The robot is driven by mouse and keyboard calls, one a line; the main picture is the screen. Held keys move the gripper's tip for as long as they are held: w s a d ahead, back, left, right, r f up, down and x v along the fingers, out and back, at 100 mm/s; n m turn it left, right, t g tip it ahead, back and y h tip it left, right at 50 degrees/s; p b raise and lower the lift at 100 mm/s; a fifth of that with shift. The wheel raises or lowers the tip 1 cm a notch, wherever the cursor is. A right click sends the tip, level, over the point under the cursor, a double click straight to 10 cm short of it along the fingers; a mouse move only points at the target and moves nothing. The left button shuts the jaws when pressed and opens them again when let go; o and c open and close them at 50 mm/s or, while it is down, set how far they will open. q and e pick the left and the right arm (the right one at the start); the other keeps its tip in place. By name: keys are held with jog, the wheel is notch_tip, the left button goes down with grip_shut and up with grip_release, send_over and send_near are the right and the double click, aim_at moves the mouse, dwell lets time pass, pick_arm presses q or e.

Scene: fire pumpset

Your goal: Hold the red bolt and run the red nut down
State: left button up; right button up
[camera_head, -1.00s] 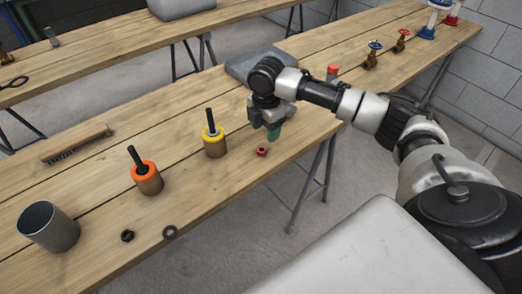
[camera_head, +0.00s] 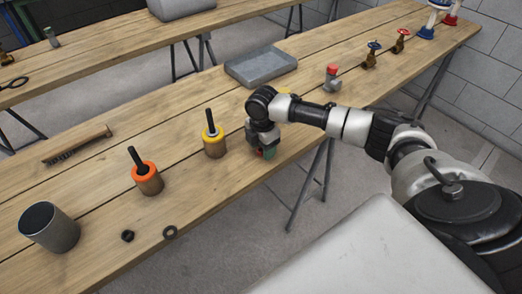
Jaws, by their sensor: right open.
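My right gripper (camera_head: 263,152) points down at the front edge of the bench, with green on its fingertips. It is open, right at the small red nut (camera_head: 271,154), which is mostly hidden by the fingers. I cannot tell whether the fingers touch the nut. A grey fitting with a red top (camera_head: 332,72) stands farther back on the bench; I cannot tell whether this is the red bolt. My left gripper is not in view.
A black bolt in an orange collar (camera_head: 147,178) and one in a yellow collar (camera_head: 213,143) stand left of the gripper. A metal cup (camera_head: 49,228), black nut (camera_head: 127,236), washer (camera_head: 170,232), brush (camera_head: 76,146) and grey tray (camera_head: 261,67) lie around. Brass valves (camera_head: 370,56) stand at the back right.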

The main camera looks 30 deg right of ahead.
dwell(0.3)
jog(key=c, duration=1)
jog(key=shift+r, duration=0.35)
notch_tip(320, 180, up, 4)
jog(key=shift+d+f, duration=0.1)
jog(key=shift+f, duration=0.1)
jog(key=s+d+r+b, duration=0.1)
jog(key=s+d+r, duration=0.5)
jog(key=d, duration=0.3)
jog(key=shift+s+r, duration=0.3)
jog(key=shift+s, duration=0.35)
